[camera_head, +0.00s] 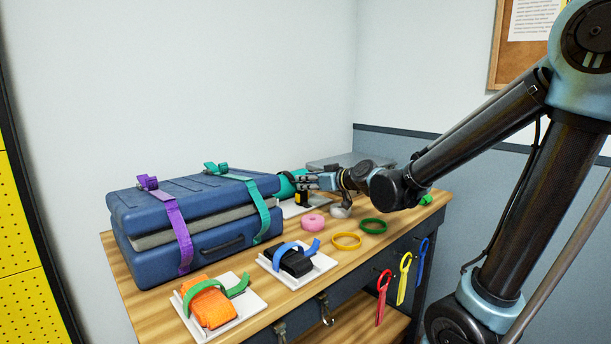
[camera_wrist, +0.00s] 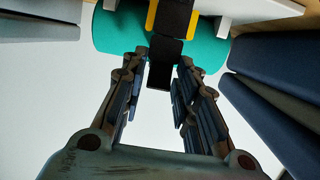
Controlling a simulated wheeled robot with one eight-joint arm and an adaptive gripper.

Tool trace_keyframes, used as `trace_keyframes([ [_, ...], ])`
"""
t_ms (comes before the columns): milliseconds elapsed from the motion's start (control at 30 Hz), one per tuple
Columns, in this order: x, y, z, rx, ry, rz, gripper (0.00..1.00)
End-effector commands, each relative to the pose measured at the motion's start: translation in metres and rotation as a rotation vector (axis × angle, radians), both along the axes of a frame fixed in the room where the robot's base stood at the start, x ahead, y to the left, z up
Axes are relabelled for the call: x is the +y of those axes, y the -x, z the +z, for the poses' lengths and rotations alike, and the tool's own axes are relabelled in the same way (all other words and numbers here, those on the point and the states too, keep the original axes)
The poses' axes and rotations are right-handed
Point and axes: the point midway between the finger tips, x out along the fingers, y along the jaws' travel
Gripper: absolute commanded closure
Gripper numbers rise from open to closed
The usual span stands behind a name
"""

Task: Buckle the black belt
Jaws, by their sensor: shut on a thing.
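The black belt (camera_wrist: 172,48) runs over a teal roll (camera_wrist: 112,32) in the wrist view, with a yellow buckle or frame (camera_wrist: 153,16) around it near the top edge. In the head view the teal roll (camera_head: 286,186) lies at the back of the bench, and the yellow piece (camera_head: 302,199) shows at its front. My gripper (camera_head: 308,183) is at the roll's right side. In the wrist view my gripper's fingertips (camera_wrist: 164,62) are shut on the loose end of the black belt, which hangs down between them. The buckle's far part is cut off.
Blue cases (camera_head: 200,240) with a purple strap (camera_head: 178,225) and a green strap (camera_head: 262,208) stand left. White trays with an orange roll (camera_head: 210,303) and a black block (camera_head: 297,264) lie in front. A pink ring (camera_head: 313,222) and coloured bands lie nearby.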

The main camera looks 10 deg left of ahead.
Motion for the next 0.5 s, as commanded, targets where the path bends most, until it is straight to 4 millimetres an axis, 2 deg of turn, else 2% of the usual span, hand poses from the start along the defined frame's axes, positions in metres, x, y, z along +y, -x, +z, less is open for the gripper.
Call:
trace_keyframes([
  [33, -0.006, 0.002, -0.008, -0.004, 0.009, -0.003, 1.00],
  [167, -0.009, 0.003, -0.015, -0.004, 0.011, -0.002, 1.00],
  [500, -0.009, 0.005, -0.020, -0.003, 0.011, 0.000, 1.00],
])
